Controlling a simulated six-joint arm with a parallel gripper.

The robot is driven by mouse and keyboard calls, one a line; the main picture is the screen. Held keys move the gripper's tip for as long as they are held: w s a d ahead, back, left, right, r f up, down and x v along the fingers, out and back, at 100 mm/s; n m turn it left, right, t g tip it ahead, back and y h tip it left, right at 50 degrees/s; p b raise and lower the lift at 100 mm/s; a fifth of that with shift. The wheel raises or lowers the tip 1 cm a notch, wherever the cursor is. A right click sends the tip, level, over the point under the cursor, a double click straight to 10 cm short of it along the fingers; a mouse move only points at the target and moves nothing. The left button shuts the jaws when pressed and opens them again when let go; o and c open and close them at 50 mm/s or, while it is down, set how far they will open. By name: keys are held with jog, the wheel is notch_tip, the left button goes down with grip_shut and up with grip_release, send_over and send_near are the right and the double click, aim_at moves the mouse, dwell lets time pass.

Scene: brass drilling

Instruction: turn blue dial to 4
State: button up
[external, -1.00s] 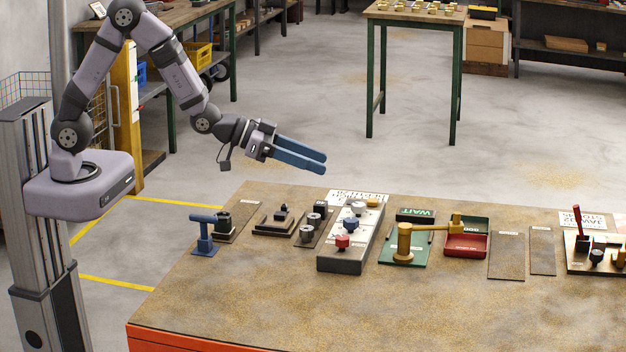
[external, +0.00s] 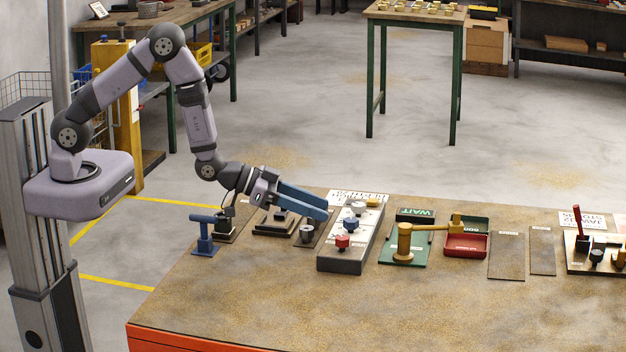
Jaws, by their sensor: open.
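The blue dial (external: 350,225) is the middle knob on a grey panel block (external: 342,265) standing on the bench. A red dial (external: 342,241) sits nearer the front and a white dial (external: 359,208) farther back on the same block. The number the blue dial points to is too small to read. My gripper (external: 326,209) has long blue fingers and is open and empty. Its tips are just left of and above the panel block, apart from the blue dial.
A blue T-shaped tool (external: 204,235) and dark fixtures (external: 276,221) stand left of the block. A brass post with an arm (external: 404,243), a green plate and a red tray (external: 466,244) stand to its right. The front of the bench (external: 300,310) is clear.

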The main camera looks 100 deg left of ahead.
aim_at(348, 220)
jog(key=shift+p+x, duration=1.2)
jog(key=shift+x, duration=2.3)
jog(key=c, duration=1)
